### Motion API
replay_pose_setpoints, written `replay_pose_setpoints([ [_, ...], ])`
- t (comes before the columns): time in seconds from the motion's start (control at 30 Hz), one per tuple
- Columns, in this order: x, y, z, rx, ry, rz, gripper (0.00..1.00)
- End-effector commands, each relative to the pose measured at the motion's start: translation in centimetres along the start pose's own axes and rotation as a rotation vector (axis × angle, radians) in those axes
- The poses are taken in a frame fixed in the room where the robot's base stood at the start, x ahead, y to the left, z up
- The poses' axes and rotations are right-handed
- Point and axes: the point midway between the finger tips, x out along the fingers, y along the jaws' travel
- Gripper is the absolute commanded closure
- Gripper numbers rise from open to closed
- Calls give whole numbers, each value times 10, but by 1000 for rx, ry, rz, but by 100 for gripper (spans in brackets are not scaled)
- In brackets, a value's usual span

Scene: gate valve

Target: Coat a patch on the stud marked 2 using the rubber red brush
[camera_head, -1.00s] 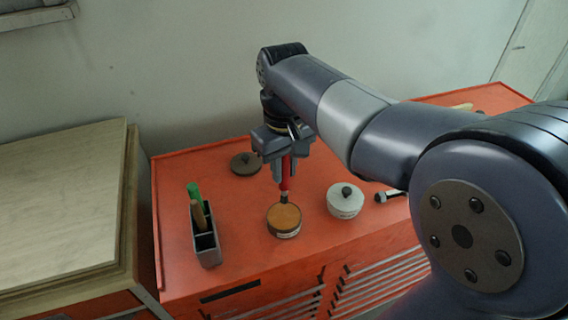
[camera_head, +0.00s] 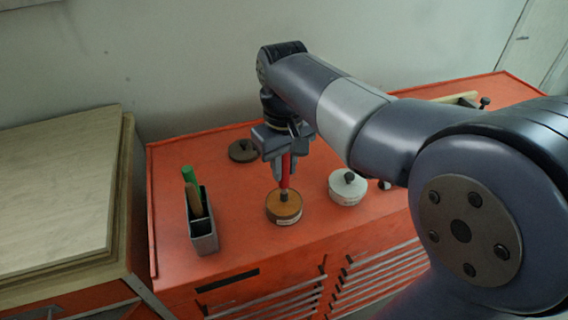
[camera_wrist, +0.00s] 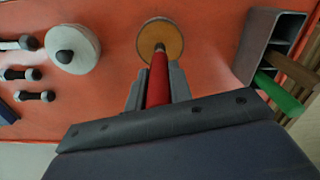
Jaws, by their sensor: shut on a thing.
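My gripper (camera_head: 281,172) is shut on the red brush (camera_head: 286,171), which points down. In the wrist view the red handle (camera_wrist: 158,80) sits between my fingers. The brush's dark lower end meets the middle of a round pot with an amber top (camera_head: 284,212); how deep the bristles sit is hidden. Several dark-ended studs (camera_wrist: 20,74) lie at the left of the wrist view. In the head view my arm mostly hides them, with one end (camera_head: 384,185) showing. I cannot read a 2 on any of them.
A white pot with a black knob (camera_head: 347,190) stands right of the amber pot. A dark round lid (camera_head: 242,151) lies behind. A grey holder (camera_head: 204,240) with green and wooden handles stands left. A wooden-topped cabinet (camera_head: 60,200) adjoins the orange top.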

Motion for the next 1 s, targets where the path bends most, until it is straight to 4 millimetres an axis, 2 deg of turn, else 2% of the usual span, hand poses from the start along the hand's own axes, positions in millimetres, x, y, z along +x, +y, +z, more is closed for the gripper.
replay_pose_setpoints([
  [1.0,10,0,0,0,0,0,100],
])
